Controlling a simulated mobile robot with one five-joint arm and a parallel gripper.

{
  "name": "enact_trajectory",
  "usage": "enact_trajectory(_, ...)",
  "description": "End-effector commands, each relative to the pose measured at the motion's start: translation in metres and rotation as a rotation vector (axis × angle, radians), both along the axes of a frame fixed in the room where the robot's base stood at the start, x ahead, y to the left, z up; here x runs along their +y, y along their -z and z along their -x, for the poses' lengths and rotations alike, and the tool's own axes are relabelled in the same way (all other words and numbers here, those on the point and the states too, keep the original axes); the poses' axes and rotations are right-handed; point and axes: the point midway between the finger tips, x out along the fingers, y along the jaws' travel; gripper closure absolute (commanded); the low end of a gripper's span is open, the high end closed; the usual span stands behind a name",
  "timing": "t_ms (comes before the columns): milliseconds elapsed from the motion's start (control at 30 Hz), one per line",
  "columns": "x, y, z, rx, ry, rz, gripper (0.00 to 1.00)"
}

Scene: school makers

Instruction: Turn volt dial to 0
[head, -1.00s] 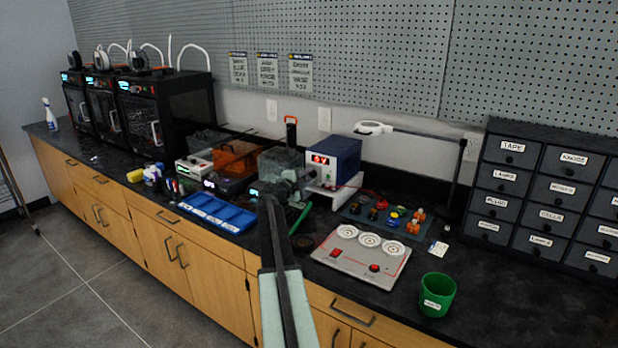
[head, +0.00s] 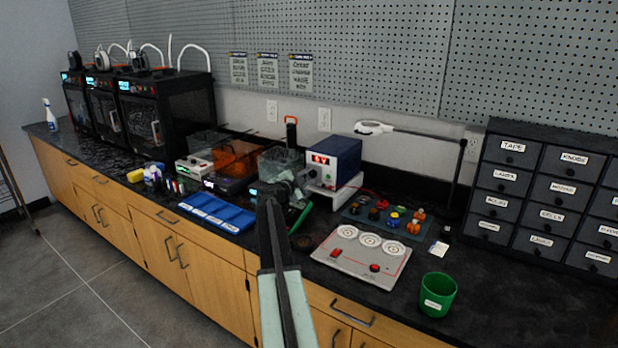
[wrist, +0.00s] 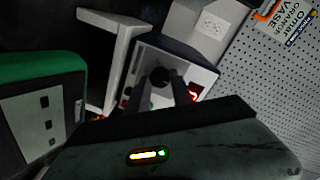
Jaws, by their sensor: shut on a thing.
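The power supply (head: 338,162) is a blue box with a pale front and a lit red display (head: 321,159), standing on a white stand on the bench. The display's digits are too blurred to read surely. The volt dial (wrist: 160,75) is a round black knob on the pale front in the wrist view. My gripper (wrist: 161,83) reaches the front with its two dark fingers on either side of the knob, shut on it. In the head view my gripper (head: 303,180) is at the supply's lower left front, and hides the dial. The dial's pointer and scale marks cannot be made out.
A white stand (head: 346,189) is under the supply. A grey panel with three round dials (head: 362,258) and a green cup (head: 437,295) are at the front right. A blue tray (head: 216,213) lies to the left. Dark bench right of the cup is clear.

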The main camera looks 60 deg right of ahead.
Motion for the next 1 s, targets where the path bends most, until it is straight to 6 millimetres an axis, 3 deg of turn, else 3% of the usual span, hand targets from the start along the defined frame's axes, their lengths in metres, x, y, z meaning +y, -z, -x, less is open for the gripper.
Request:
enact_trajectory(133, 0.001, 0.001, 0.000, -0.003, 0.001, -0.003, 1.00)
enact_trajectory(167, 0.001, 0.001, 0.000, -0.003, 0.001, -0.003, 0.64)
enact_trajectory(200, 0.001, 0.001, 0.000, -0.003, 0.001, -0.003, 0.53)
enact_trajectory(233, 0.001, 0.001, 0.000, -0.003, 0.001, -0.003, 0.51)
enact_trajectory(633, 0.007, 0.000, 0.000, -0.002, -0.001, 0.000, 0.51)
enact_trajectory(1000, 0.072, -0.004, -0.002, -0.002, -0.002, -0.001, 0.51)
